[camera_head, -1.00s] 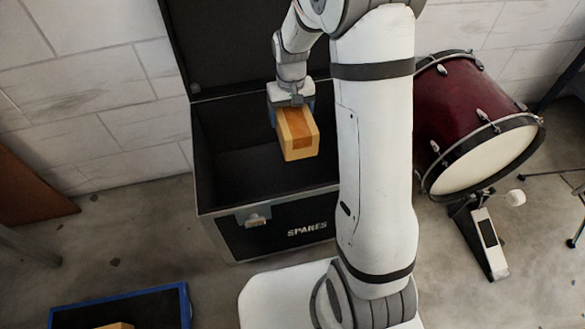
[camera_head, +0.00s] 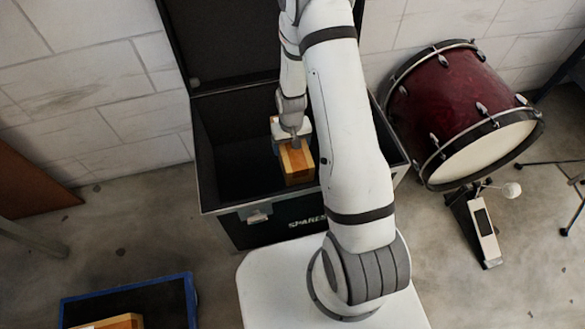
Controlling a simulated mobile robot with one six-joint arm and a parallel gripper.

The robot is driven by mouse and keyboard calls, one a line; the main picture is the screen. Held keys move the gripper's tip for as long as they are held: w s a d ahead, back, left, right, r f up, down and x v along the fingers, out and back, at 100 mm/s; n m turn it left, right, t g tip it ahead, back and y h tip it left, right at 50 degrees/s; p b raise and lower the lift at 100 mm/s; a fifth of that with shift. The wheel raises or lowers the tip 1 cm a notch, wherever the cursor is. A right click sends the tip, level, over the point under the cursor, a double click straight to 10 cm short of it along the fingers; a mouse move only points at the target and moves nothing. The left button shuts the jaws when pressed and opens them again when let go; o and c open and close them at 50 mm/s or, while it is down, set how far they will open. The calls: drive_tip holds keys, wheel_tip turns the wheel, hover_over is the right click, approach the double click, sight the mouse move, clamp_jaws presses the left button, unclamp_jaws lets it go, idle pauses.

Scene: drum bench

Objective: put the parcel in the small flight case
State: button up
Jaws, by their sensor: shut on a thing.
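The parcel (camera_head: 297,164) is a yellow-brown box with a darker brown band. It is inside the opening of the black flight case (camera_head: 229,212), which has its lid up and the word SPARES on its front. My gripper (camera_head: 292,145) is shut on the parcel from above and behind. The fingertips are mostly hidden by the wrist and the parcel. I cannot tell whether the parcel touches the case floor. My arm covers the right part of the case.
A dark red bass drum (camera_head: 457,105) with a pedal (camera_head: 484,232) stands on the right. A blue-edged black tray or case (camera_head: 160,303) holds another yellow-brown box (camera_head: 118,322) at the bottom left.

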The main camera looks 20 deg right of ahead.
wheel_tip(320, 180, down, 10)
drive_tip(key=b, duration=0.3)
drive_tip(key=shift+s+f+b, duration=0.1)
drive_tip(key=shift+b, duration=0.2)
drive_tip(key=shift+f, duration=0.2)
drive_tip(key=o, duration=1.5)
